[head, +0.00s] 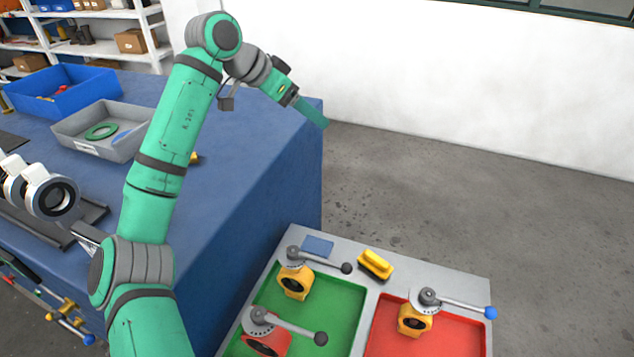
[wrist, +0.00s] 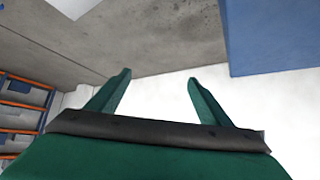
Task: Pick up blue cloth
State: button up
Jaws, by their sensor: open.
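A folded blue cloth (head: 318,246) lies flat at the back of the grey tray stand, behind the green compartment. It is not visible in the wrist view. My gripper (head: 312,112) is raised high over the far right corner of the blue table, well above and apart from the cloth. In the wrist view, my gripper (wrist: 158,82) has its two green fingers spread apart with nothing between them.
A yellow brush (head: 375,264) lies right of the cloth. Lever valves stand in the green (head: 337,297) and red (head: 455,331) compartments; one valve's lever (head: 325,262) reaches just in front of the cloth. The blue table (head: 262,190) holds a grey bin (head: 75,135). Floor at right is clear.

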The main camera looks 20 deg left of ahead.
jog(key=d+f+m+g+y, duration=0.25)
jog(key=f+m, duration=0.25)
jog(key=f, duration=0.8)
jog(key=m+g+y, duration=0.3)
jog(key=m+g, duration=0.2)
jog(key=m, duration=0.1)
send_over(316, 245)
notch_tip(316, 245, down, 16)
jog(key=f, duration=0.6)
jog(key=shift+s+d, duration=0.15)
jog(key=shift+s, duration=0.15)
jog(key=shift+w+f, duration=0.2)
jog(key=shift+f, duration=1.2)
jog(key=shift+w+f, duration=0.2)
jog(key=shift+f, duration=1.15)
jog(key=c, duration=1.1)
jog(key=shift+r, duration=0.15)
jog(key=shift+c, duration=0.2)
notch_tip(316, 245, up, 10)
